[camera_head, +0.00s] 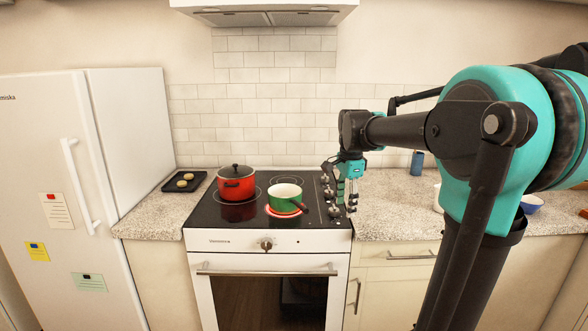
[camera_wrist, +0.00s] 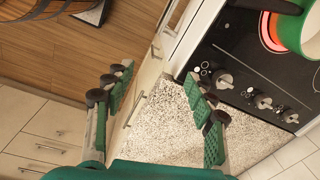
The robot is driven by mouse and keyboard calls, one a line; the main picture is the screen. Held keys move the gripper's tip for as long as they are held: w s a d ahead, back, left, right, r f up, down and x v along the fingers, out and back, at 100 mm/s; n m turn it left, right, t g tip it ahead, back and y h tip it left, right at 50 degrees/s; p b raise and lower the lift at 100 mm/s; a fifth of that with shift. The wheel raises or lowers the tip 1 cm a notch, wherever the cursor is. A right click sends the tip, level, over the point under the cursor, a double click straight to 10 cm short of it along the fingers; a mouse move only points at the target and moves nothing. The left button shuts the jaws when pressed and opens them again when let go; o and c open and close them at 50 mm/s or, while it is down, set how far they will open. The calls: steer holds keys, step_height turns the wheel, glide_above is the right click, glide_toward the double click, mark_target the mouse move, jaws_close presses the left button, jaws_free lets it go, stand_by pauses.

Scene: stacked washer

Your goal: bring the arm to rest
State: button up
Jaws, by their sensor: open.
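My gripper (camera_head: 346,190) hangs pointing down at the right edge of the black stovetop, beside the granite counter. In the wrist view, its two fingers (camera_wrist: 160,105) are spread apart with nothing between them. The cooker's dark knobs lie close to the right finger in that view. My arm reaches in from the right side of the head view, with its large teal and dark links bent over the counter.
A green pot (camera_head: 286,197) sits on a red-lit burner, left of my gripper. A red lidded pot (camera_head: 236,184) stands farther left. A black tray (camera_head: 184,181) with small round items lies on the left counter. A blue cup (camera_head: 417,163) and blue bowl (camera_head: 531,203) are right.

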steer(key=s+d+f+n+t, duration=0.1)
steer(key=s+f+n, duration=0.6)
steer(key=s+f, duration=0.3)
steer(key=s+d+f+n+t, duration=0.2)
steer(key=s+f+n, duration=0.6)
steer(key=s+f, duration=0.2)
step_height(320, 180, down, 2)
steer(key=shift+s+d+f, duration=0.1)
steer(key=shift+s+d, duration=0.15)
steer(key=shift+s, duration=0.1)
